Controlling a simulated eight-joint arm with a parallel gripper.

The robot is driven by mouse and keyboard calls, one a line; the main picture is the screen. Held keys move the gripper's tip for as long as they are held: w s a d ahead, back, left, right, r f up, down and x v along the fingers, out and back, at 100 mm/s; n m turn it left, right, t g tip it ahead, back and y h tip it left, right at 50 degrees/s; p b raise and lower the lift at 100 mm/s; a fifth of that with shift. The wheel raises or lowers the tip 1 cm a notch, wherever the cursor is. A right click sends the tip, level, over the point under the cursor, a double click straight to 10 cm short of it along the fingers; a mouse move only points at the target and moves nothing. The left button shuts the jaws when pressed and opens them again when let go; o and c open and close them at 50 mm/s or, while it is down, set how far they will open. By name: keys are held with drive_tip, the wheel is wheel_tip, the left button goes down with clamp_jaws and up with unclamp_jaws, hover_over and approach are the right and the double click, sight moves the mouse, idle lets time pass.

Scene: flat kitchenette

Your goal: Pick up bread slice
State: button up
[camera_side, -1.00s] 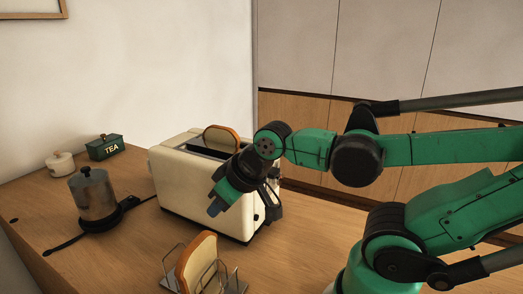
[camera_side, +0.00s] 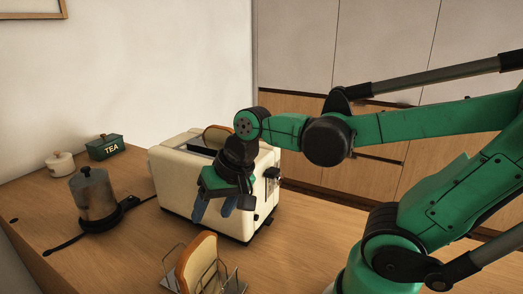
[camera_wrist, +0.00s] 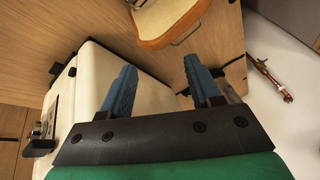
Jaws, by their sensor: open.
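One bread slice (camera_side: 198,264) stands upright in a wire rack (camera_side: 232,284) at the front of the counter; it also shows at the top of the wrist view (camera_wrist: 172,18). Another slice (camera_side: 217,133) sticks up from the slot of the cream toaster (camera_side: 180,195), partly hidden behind my arm. My gripper (camera_side: 223,212) points down in front of the toaster's near side, above and behind the racked slice. Its two blue fingers are apart and empty. In the wrist view, the gripper (camera_wrist: 164,90) has the racked slice beyond its fingertips, not between them.
A metal canister (camera_side: 93,195) on a dark base with a cord stands left of the toaster. A green TEA box (camera_side: 105,147) and a small white pot (camera_side: 61,164) stand behind it. The wooden counter (camera_side: 110,262) is clear at front left.

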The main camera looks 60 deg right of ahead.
sight(197, 242)
drive_tip(key=m, duration=0.1)
drive_tip(key=m+g, duration=0.1)
drive_tip(key=m+y, duration=0.1)
drive_tip(key=shift+w+a+m, duration=0.25)
drive_tip(key=shift+w+m, duration=0.05)
drive_tip(key=m, duration=0.1)
drive_tip(key=m+g, duration=0.1)
drive_tip(key=shift+w+a+f+m+g+y, duration=0.1)
drive_tip(key=shift+w+a+m+g+y, duration=0.1)
drive_tip(key=shift+a+m+g+y, duration=0.15)
drive_tip(key=m, duration=0.1)
drive_tip(key=m+g+y, duration=0.1)
drive_tip(key=m, duration=0.1)
drive_tip(key=m+g, duration=0.1)
drive_tip(key=m, duration=0.1)
drive_tip(key=shift+w+a+f+y, duration=0.15)
drive_tip(key=shift+w+a+y, duration=0.1)
drive_tip(key=shift+a+y, duration=0.1)
drive_tip(key=shift+f+m, duration=0.15)
drive_tip(key=shift+m, duration=0.1)
drive_tip(key=shift+a+f, duration=0.2)
drive_tip(key=shift+f, duration=0.1)
drive_tip(key=shift+x, duration=2.25)
clamp_jaws()
